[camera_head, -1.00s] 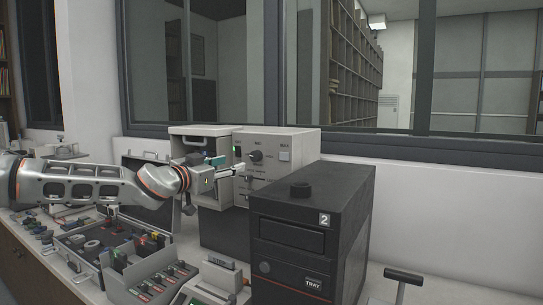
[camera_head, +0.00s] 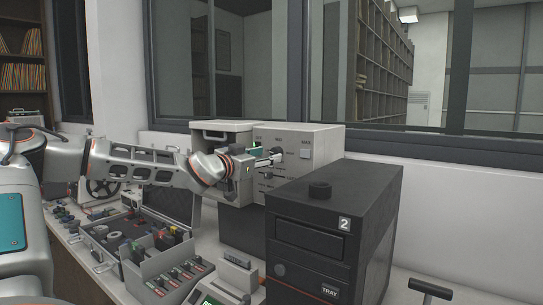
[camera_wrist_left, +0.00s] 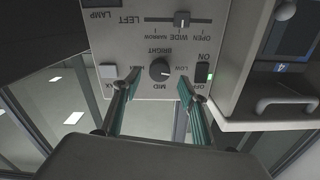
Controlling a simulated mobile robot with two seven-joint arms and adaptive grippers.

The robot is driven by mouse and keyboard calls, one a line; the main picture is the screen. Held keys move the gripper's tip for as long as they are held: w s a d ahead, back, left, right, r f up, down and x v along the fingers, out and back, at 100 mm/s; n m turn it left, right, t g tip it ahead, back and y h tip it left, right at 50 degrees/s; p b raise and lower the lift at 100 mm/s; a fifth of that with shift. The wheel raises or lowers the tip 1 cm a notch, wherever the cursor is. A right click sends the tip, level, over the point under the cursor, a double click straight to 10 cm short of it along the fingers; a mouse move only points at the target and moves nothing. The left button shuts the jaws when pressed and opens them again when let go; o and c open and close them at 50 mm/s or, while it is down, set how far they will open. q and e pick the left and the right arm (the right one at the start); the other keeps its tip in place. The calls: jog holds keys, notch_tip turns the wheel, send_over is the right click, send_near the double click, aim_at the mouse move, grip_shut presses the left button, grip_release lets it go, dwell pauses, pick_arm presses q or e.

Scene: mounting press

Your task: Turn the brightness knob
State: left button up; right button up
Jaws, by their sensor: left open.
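The brightness knob (camera_wrist_left: 159,69) is a round dark dial with a light pointer line on the grey panel (camera_wrist_left: 225,35), which looks upside down in the left wrist view. LOW, MID and BRIGHT are printed around it. My left gripper (camera_wrist_left: 157,88) is open, its two teal-padded fingers on either side of the knob, with gaps showing beside it. Whether the tips touch the panel I cannot tell. In the head view, my left gripper (camera_head: 272,158) points at the panel's upper part, with its fingers partly covering the knob.
A slider (camera_wrist_left: 182,19) and an ON/OFF switch (camera_wrist_left: 202,72) are close to the knob. A box with a handle (camera_head: 222,133) adjoins the panel. A black unit marked 2 (camera_head: 330,215) stands in front at right. Trays of parts (camera_head: 160,275) fill the bench below my left arm.

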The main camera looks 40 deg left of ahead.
aim_at(274, 153)
pick_arm(q)
jog(key=shift+w+a, duration=0.1)
jog(key=shift+w, duration=1.55)
jog(key=c, duration=1.1)
